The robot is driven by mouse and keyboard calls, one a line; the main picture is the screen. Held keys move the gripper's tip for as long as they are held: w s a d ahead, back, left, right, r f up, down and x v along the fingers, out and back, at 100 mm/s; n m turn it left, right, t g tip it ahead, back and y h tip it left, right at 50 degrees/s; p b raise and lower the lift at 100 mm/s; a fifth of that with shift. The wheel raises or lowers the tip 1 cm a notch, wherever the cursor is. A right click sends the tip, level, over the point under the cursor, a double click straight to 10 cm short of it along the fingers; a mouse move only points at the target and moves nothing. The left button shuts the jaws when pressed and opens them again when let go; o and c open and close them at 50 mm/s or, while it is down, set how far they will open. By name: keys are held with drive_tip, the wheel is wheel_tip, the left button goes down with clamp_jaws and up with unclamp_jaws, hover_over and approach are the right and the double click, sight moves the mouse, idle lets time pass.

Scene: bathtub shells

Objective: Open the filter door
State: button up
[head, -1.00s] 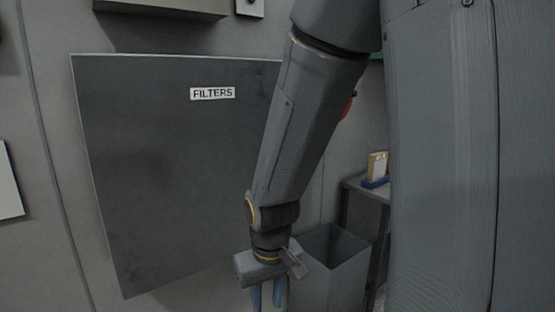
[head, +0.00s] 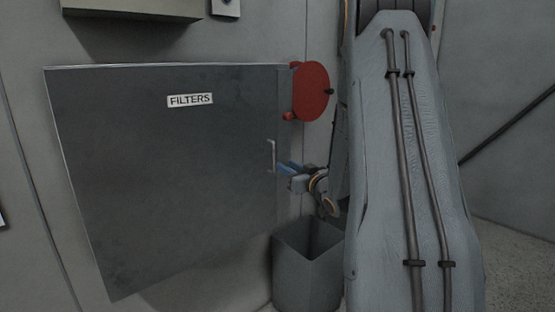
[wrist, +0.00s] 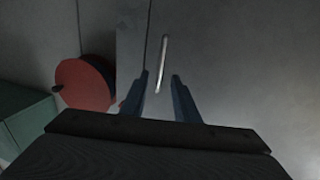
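The filter door (head: 150,170) is a large dark grey panel with a white FILTERS label (head: 190,100). It looks shut. Its slim, pale, upright handle (head: 271,156) is near its right edge. My gripper (head: 280,168) is just right of the handle, with its blue fingers pointing left at it. In the wrist view, my gripper's fingers (wrist: 159,76) are open and spread. The handle (wrist: 163,60) appears ahead, with its lower end between the fingertips in the picture. I cannot tell whether the fingers touch it.
A red round wheel or reel (head: 310,91) is on the wall above my gripper and also shows in the wrist view (wrist: 84,84). A grey open bin (head: 308,275) stands below my gripper. A box-like ledge (head: 130,10) juts out above the door.

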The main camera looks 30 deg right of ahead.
drive_tip(key=p, duration=0.2)
approach(277, 160)
drive_tip(key=w+a+r, duration=0.3)
drive_tip(key=w, duration=0.1)
drive_tip(key=shift+s+a+f, duration=0.15)
drive_tip(key=shift+a+f, duration=0.1)
clamp_jaws()
